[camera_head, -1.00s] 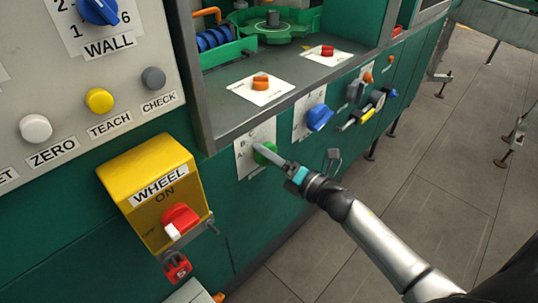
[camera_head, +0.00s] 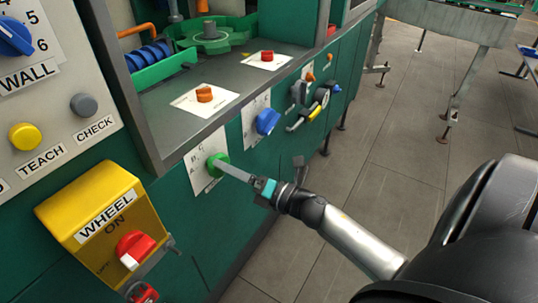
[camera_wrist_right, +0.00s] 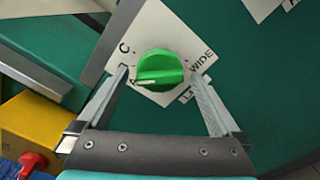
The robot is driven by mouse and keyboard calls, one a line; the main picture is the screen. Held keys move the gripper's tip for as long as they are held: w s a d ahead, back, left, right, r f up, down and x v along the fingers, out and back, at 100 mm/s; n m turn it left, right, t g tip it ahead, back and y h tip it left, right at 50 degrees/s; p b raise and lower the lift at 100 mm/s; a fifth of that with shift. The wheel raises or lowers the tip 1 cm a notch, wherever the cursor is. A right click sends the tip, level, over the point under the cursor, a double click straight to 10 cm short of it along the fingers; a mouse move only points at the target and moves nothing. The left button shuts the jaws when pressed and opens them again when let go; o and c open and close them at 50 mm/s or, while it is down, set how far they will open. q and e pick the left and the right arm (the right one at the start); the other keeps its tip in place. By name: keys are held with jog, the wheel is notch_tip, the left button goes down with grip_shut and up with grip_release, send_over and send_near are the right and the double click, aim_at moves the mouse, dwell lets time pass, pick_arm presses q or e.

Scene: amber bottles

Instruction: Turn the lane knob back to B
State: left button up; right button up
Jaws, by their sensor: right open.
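The green lane knob (camera_head: 217,161) sits on a white label plate (camera_head: 197,178) on the green cabinet front. In the right wrist view the green knob (camera_wrist_right: 160,68) has a white pointer mark toward the left finger. The plate there shows a "C" at upper left and "WIDE" at right; other lettering is partly hidden by the fingers. My right gripper (camera_head: 224,170) is at the knob, coming from the lower right. In the wrist view my right gripper (camera_wrist_right: 159,75) is open, one finger on each side of the knob, with visible gaps. My left gripper is not in view.
A blue knob (camera_head: 267,121) is right of the green one. A yellow WHEEL box (camera_head: 90,215) with a red switch (camera_head: 135,248) juts out at lower left. A grey ledge (camera_head: 205,125) overhangs above. The floor (camera_head: 400,165) to the right is open.

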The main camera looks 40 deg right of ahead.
jog(key=v, duration=1.2)
jog(key=shift+w+f, duration=0.1)
